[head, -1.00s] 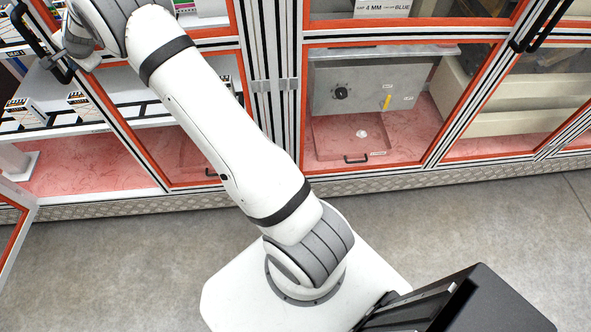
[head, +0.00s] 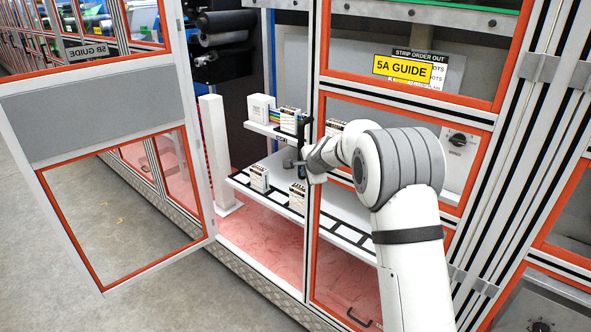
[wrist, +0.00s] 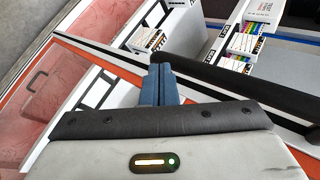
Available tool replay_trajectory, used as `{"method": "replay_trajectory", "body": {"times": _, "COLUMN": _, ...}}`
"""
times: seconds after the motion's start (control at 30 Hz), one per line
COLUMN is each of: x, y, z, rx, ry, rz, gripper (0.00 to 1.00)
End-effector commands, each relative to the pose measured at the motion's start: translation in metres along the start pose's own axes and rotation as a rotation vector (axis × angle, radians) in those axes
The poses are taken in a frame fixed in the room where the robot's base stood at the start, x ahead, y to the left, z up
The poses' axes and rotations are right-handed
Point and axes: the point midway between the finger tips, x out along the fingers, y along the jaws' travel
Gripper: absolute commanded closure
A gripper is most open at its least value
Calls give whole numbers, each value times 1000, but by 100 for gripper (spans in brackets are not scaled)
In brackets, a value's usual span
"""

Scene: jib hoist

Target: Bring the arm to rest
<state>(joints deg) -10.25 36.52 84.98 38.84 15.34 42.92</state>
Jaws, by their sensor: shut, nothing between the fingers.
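My arm reaches from the lower right of the head view to the front of a machine cabinet. My gripper (head: 301,171) is at the arm's far end, beside the black upright door handle (head: 304,135) of a closed framed door. In the wrist view my gripper's blue fingers (wrist: 160,83) are together with nothing between them. The black handle (wrist: 250,78) passes close to the right of the fingers there. Whether they touch it, I cannot tell.
A framed door (head: 105,120) stands swung open at the left. Inside the cabinet, small boxes (head: 259,178) stand on white shelves (head: 240,181). Grey floor (head: 150,305) is free at the lower left.

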Motion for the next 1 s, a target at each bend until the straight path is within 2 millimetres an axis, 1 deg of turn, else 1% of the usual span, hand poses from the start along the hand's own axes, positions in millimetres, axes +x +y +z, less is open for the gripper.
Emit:
{"method": "replay_trajectory", "body": {"times": 0.03, "x": -11, "y": -4, "z": 9, "rx": -3, "ry": -1, "rz": 0, "gripper": 100}}
{"method": "replay_trajectory", "body": {"times": 0.1, "x": -22, "y": -8, "z": 20, "rx": -2, "ry": -2, "rz": 1, "gripper": 100}}
{"method": "replay_trajectory", "body": {"times": 0.2, "x": -36, "y": -12, "z": 32, "rx": -2, "ry": -2, "rz": 2, "gripper": 100}}
{"method": "replay_trajectory", "body": {"times": 0.3, "x": -45, "y": -14, "z": 41, "rx": -1, "ry": -3, "rz": 4, "gripper": 100}}
{"method": "replay_trajectory", "body": {"times": 0.47, "x": -56, "y": -16, "z": 47, "rx": -5, "ry": -2, "rz": 6, "gripper": 100}}
{"method": "replay_trajectory", "body": {"times": 0.57, "x": -73, "y": -13, "z": 45, "rx": -45, "ry": -2, "rz": 18, "gripper": 100}}
{"method": "replay_trajectory", "body": {"times": 0.67, "x": -106, "y": -1, "z": 40, "rx": -137, "ry": -5, "rz": 50, "gripper": 100}}
{"method": "replay_trajectory", "body": {"times": 0.7, "x": -124, "y": 6, "z": 38, "rx": -184, "ry": -7, "rz": 67, "gripper": 100}}
{"method": "replay_trajectory", "body": {"times": 0.77, "x": -152, "y": 20, "z": 34, "rx": -265, "ry": -12, "rz": 98, "gripper": 100}}
{"method": "replay_trajectory", "body": {"times": 0.8, "x": -170, "y": 31, "z": 32, "rx": -322, "ry": -16, "rz": 120, "gripper": 100}}
{"method": "replay_trajectory", "body": {"times": 0.87, "x": -197, "y": 48, "z": 30, "rx": -403, "ry": -23, "rz": 153, "gripper": 100}}
{"method": "replay_trajectory", "body": {"times": 0.9, "x": -215, "y": 61, "z": 30, "rx": -457, "ry": -29, "rz": 175, "gripper": 100}}
{"method": "replay_trajectory", "body": {"times": 0.97, "x": -241, "y": 81, "z": 28, "rx": -536, "ry": -39, "rz": 210, "gripper": 100}}
{"method": "replay_trajectory", "body": {"times": 1.0, "x": -257, "y": 96, "z": 28, "rx": -590, "ry": -47, "rz": 234, "gripper": 100}}
